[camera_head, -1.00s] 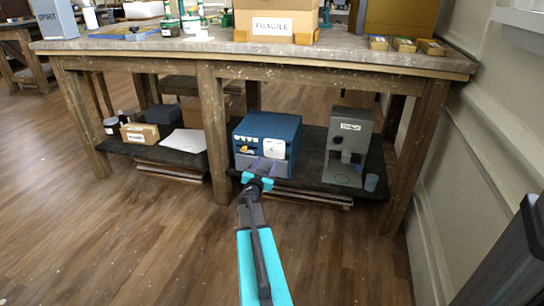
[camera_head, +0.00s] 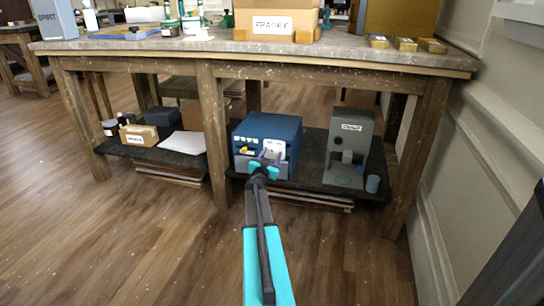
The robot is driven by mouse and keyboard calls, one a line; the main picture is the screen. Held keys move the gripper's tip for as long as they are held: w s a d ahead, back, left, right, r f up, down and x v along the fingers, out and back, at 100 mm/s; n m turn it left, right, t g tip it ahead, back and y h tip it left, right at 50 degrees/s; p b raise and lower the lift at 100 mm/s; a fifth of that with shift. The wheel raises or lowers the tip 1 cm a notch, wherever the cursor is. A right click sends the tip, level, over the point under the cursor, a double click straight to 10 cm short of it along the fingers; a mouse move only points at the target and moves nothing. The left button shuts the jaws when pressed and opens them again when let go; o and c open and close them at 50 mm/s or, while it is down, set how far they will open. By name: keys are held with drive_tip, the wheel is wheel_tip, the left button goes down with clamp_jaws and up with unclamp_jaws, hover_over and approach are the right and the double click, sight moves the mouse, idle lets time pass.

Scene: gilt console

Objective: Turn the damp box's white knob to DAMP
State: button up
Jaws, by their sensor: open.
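A blue box (camera_head: 278,130) stands on the lower shelf under the workbench, right of the middle leg.
A grey labelled machine (camera_head: 352,130) stands right of the box, with a small grey cup (camera_head: 372,184) beside it. The workbench top (camera_head: 345,52) overhangs the shelf (camera_head: 312,165). Wooden legs (camera_head: 212,135) flank the bay. Open floor (camera_head: 150,250) lies in front.

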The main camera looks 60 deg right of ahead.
drive_tip(key=shift+c, duration=0.4)
drive_tip(key=c, duration=1)
drive_tip(key=shift+w+d, duration=0.1)
drive_tip(key=shift+w, duration=0.05)
